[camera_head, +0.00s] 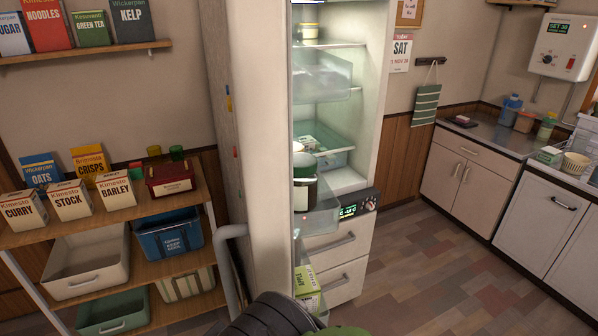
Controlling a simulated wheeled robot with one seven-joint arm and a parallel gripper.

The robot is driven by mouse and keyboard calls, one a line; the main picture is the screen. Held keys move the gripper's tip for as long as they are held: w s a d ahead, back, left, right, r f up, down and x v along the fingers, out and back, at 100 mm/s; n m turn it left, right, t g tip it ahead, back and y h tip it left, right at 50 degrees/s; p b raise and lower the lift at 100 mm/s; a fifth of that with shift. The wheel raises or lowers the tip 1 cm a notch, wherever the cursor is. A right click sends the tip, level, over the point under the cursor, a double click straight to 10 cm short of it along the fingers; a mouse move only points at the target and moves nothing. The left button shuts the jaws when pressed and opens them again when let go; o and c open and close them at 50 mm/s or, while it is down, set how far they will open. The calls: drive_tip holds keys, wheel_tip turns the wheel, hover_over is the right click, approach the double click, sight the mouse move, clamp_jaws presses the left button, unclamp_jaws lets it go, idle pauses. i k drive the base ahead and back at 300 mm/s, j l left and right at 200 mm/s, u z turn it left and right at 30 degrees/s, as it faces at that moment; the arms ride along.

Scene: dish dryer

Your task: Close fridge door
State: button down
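The fridge (375,95) stands in the middle of the view with its lit interior exposed. Its tall white door (262,160) is swung wide open toward me, seen nearly edge-on. The door's outer face is on the left, with small coloured magnets. A grey curved handle (229,233) shows low on that side. Door bins, one with a green and white carton (307,285), show on the inner side. My gripper's fingers are not visible. Dark rounded parts of my arm show at the bottom edge, near the door's lower end, hiding that area; I cannot tell whether they touch it.
A wooden shelf rack (110,228) with boxes and bins stands left, close to the door. Fridge shelves hold containers; two closed drawers (333,246) sit below. A counter (487,137) with cabinets is at right. The floor (425,262) between is clear.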

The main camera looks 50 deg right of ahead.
sight(264, 81)
drive_tip(key=j+z, duration=0.25)
drive_tip(key=z, duration=0.2)
drive_tip(key=j+z, duration=0.2)
drive_tip(key=z, duration=0.3)
drive_tip(key=k+j+z, duration=0.1)
drive_tip(key=z, duration=0.35)
drive_tip(key=j, duration=0.1)
